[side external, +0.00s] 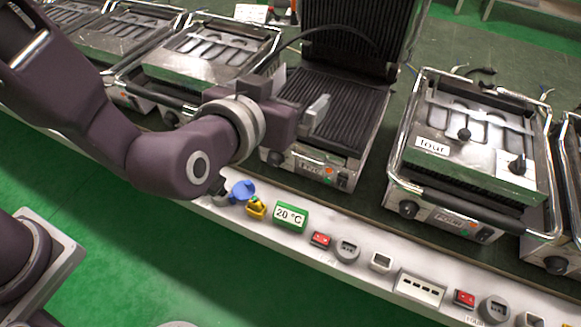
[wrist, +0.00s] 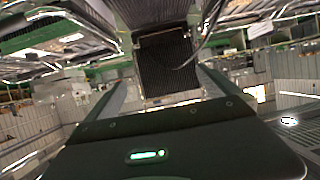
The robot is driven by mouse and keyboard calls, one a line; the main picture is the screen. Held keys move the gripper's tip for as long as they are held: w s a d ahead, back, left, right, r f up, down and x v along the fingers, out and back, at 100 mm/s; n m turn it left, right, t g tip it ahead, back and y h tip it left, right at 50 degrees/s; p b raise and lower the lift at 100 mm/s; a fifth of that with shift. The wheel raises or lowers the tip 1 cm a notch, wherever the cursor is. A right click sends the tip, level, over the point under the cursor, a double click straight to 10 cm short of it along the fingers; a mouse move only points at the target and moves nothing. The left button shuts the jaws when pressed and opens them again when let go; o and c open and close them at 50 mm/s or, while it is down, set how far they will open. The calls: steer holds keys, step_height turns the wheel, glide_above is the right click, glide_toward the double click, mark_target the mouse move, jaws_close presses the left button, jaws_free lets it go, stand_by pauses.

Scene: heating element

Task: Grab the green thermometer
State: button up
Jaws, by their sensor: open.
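The green thermometer (side external: 290,216) has a white face reading "20 °C". It sits on the pale front ledge, below and in front of the open grill in the side view. My gripper (side external: 300,100) is open and empty, held up in front of the open grill, above and apart from the thermometer. In the wrist view the two fingers of my gripper (wrist: 160,90) stand apart with the grill between them in the background. I cannot make out the thermometer in the wrist view.
A yellow part (side external: 256,208) and a blue round part (side external: 242,190) lie just left of the thermometer. A red switch (side external: 320,240) and a grey round part (side external: 347,250) lie to its right. The open grill (side external: 335,100) stands behind; a closed grill labelled "four" (side external: 470,150) is at right.

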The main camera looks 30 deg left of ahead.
mark_target(290, 213)
step_height(290, 213, down, 41)
steer(key=shift+r, duration=0.1)
steer(key=x, duration=0.7)
steer(key=shift+s+a+f, duration=0.1)
steer(key=shift+a+f, duration=0.15)
steer(key=shift+f, duration=0.05)
steer(key=shift+w+f, duration=0.1)
steer(key=shift+w, duration=0.15)
steer(key=c, duration=1.4)
